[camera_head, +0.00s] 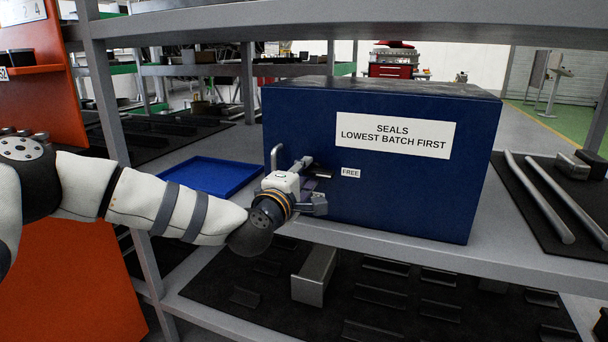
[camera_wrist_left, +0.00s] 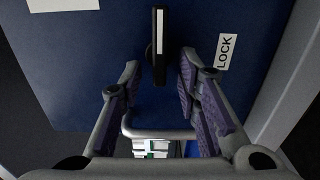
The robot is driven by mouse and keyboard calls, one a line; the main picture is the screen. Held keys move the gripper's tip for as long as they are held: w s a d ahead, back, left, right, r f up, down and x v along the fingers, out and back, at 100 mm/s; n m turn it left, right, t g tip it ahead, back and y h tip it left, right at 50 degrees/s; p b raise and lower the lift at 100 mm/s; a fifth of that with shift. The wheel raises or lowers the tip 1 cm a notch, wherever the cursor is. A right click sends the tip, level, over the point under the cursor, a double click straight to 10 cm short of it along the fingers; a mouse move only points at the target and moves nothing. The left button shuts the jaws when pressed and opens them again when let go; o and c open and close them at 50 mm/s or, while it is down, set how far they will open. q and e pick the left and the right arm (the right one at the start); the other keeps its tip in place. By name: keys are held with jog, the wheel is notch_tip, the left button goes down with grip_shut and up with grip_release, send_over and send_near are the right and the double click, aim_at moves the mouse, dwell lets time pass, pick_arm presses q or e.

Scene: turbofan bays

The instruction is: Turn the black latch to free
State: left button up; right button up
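The black latch (camera_wrist_left: 158,45) is on the front of the blue box (camera_head: 420,195), with a pale strip along it. In the left wrist view it points up the picture. In the head view the latch (camera_head: 324,175) is partly hidden by my gripper and points right, towards the FREE label (camera_head: 351,173). The LOCK label (camera_wrist_left: 224,51) shows right of the latch in the wrist view. My left gripper (camera_wrist_left: 159,70) is open, with one finger on each side of the latch's lower end and visible gaps between. My right gripper is not in view.
A metal bar handle (camera_head: 275,157) stands out from the box left of the latch. A blue tray (camera_head: 212,176) lies on the shelf to the left. Metal rods (camera_head: 540,197) lie on a dark mat at right. A grey shelf post (camera_head: 105,90) stands near my arm.

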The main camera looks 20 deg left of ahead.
pick_arm(q)
jog(key=s, duration=1.2)
jog(key=shift+a, duration=0.2)
